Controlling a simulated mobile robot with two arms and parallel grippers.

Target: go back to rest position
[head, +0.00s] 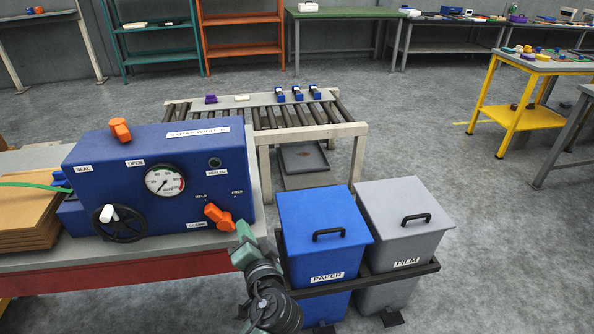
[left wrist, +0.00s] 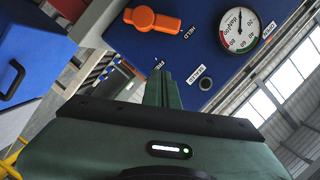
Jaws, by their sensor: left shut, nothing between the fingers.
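My left gripper (head: 243,230) is green and shut, with nothing between its fingers. In the head view it is in front of the right end of the blue heat-sealer box (head: 195,150), just right of the orange clamp handle (head: 218,216). In the left wrist view the closed fingertips (left wrist: 165,78) point toward the blue panel. The orange handle (left wrist: 152,20) is apart from them there, beside the HELD and FREE labels. My right gripper is in neither view.
A blue PAPER bin (head: 325,240) and a grey FILM bin (head: 403,225) stand right of my left arm. The gauge (head: 164,181) and black handwheel (head: 120,224) are on the panel. A roller table (head: 265,112) stands behind. Open floor lies to the right.

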